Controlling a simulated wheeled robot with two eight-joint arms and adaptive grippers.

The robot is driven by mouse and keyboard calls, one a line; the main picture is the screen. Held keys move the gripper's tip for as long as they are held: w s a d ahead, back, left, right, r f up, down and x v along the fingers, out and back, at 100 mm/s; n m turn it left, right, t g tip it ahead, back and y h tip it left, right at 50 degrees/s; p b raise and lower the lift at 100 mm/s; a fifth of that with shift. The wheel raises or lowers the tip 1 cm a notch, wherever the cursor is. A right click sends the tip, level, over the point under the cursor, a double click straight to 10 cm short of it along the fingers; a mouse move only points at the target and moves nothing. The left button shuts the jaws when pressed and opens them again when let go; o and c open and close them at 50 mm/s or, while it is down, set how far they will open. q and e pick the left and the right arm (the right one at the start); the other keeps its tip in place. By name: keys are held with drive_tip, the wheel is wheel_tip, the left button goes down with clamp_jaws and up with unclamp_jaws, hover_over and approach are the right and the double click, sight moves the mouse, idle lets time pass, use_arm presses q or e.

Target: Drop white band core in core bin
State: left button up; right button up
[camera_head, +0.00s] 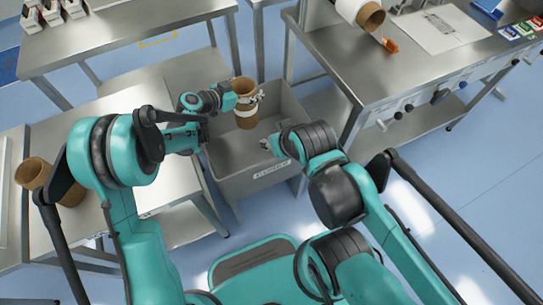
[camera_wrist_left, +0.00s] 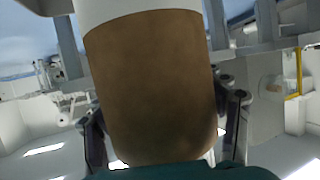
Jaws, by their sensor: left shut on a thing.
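The core (camera_head: 246,118) is a brown cardboard tube with a white band. My left gripper (camera_head: 249,100) is shut on it and holds it upright over the grey core bin (camera_head: 256,181), which has a white label on its front. In the left wrist view the brown tube (camera_wrist_left: 152,90) fills the middle between the fingers, with the white band (camera_wrist_left: 130,10) at the top edge. My right gripper (camera_head: 268,144) is over the bin's right part, apart from the core; its jaws are too small to judge. Part of the bin floor is hidden by my arms.
Steel tables (camera_head: 140,30) stand behind and at the left, where another brown core (camera_head: 35,174) sits. A steel bench (camera_head: 430,75) at the right carries a white roll (camera_head: 350,10) and an orange item (camera_head: 390,45). Its front edge is close to the bin.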

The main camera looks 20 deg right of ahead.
use_arm(q)
drive_tip(key=shift+w+d+f, duration=0.1)
drive_tip(key=shift+d+f, duration=0.15)
drive_tip(key=shift+f, duration=0.2)
drive_tip(key=shift+a+f+b, duration=0.1)
drive_tip(key=shift+f+b, duration=1.75)
drive_tip(key=shift+f, duration=0.85)
drive_tip(key=o, duration=1.9)
drive_tip(key=v, duration=1.2)
drive_tip(key=shift+r, duration=0.1)
